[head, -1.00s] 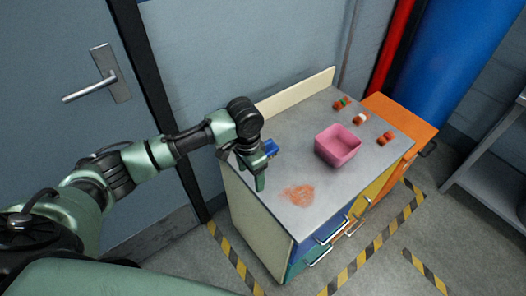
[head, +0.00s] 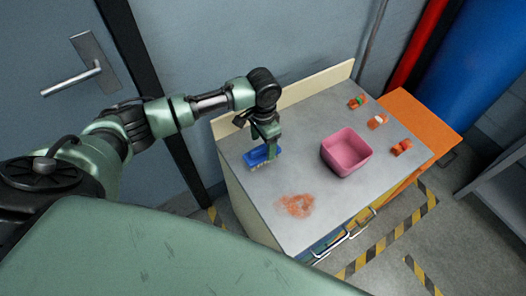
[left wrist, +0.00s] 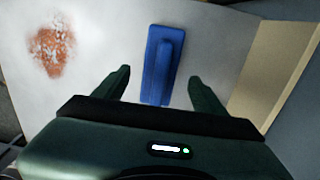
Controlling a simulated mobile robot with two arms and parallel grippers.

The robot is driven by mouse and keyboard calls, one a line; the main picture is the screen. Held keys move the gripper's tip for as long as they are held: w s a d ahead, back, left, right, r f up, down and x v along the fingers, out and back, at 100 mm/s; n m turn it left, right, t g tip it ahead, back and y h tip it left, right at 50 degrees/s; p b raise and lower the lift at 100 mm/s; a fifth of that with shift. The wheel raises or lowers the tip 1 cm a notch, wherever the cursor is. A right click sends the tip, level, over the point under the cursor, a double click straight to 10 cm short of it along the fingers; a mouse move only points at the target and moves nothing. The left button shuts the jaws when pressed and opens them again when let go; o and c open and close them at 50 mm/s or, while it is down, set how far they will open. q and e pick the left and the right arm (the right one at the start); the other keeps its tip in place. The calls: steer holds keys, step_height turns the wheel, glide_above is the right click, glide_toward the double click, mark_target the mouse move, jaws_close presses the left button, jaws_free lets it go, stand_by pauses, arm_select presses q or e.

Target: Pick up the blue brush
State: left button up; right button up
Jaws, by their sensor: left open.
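The blue brush (head: 262,155) lies on the grey cabinet top near its left end. My left gripper (head: 268,140) is over the brush, pointing down. In the left wrist view my left gripper (left wrist: 160,85) is open, with a gap on each side of the brush. I cannot tell how high the fingertips are above it. My right gripper is not in view.
A reddish stain (head: 296,205) marks the cabinet top (head: 250,205). A pink bin (head: 347,150) stands right of the brush. Several small orange items (head: 377,121) line the right side. A raised cream edge (head: 305,96) runs along the back.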

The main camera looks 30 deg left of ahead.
mark_target(262, 151)
arm_select(q)
step_height(262, 151, down, 4)
steer(key=shift+s+r, duration=0.1)
steer(key=shift+s, duration=0.05)
steer(key=shift+a+f+p, duration=0.1)
steer(key=shift+f+p, duration=0.2)
steer(key=shift+f, duration=0.05)
jaws_close()
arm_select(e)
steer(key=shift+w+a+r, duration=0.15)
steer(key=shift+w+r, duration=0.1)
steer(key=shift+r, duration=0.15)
arm_select(q)
steer(key=shift+r, duration=0.25)
step_height(262, 151, up, 20)
steer(key=b, duration=0.1)
steer(key=shift+f, duration=0.2)
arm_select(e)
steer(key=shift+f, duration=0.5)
